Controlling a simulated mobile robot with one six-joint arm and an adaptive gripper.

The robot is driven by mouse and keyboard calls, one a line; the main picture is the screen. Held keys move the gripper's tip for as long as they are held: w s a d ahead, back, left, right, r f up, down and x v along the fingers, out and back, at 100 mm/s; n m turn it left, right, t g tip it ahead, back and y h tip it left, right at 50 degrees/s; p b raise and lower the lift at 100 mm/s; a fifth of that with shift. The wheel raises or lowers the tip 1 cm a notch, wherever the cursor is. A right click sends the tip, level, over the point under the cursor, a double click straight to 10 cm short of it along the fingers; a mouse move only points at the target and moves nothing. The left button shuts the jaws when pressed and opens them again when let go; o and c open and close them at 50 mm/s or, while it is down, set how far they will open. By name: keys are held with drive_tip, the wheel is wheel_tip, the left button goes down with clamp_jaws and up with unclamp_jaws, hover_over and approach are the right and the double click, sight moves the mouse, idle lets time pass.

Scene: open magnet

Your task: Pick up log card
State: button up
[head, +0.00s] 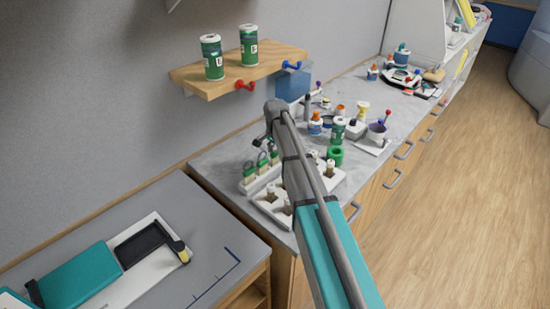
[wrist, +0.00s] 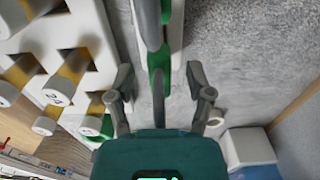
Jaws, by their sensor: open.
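I cannot make out a log card for certain in either view. My gripper (head: 263,143) is over the near end of the grey counter, above a white holder (head: 262,180) with several green-and-grey looped tools (head: 262,161). In the wrist view my gripper (wrist: 158,78) is open, its two dark fingers apart. A green-and-grey tool (wrist: 154,40) lies in line with the gap between them; I cannot tell whether it is between the fingers or beyond them. My arm hides part of the counter in the head view.
A white rack (head: 272,207) with brown vials stands beside the holder; it shows at left in the wrist view (wrist: 105,57). A wooden shelf (head: 204,84) with two green jars juts from the wall above. Bottles and cups crowd the counter to the right. A lower bench (head: 215,236) stands at left.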

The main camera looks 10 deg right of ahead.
clamp_jaws()
drive_tip(key=shift+r, duration=0.15)
idle(0.4)
wheel_tip(320, 180, up, 3)
drive_tip(key=p, duration=0.3)
drive_tip(key=shift+f, duration=0.2)
drive_tip(key=s+r+p, duration=1)
drive_tip(key=s, duration=0.4)
drive_tip(key=shift+a, duration=0.1)
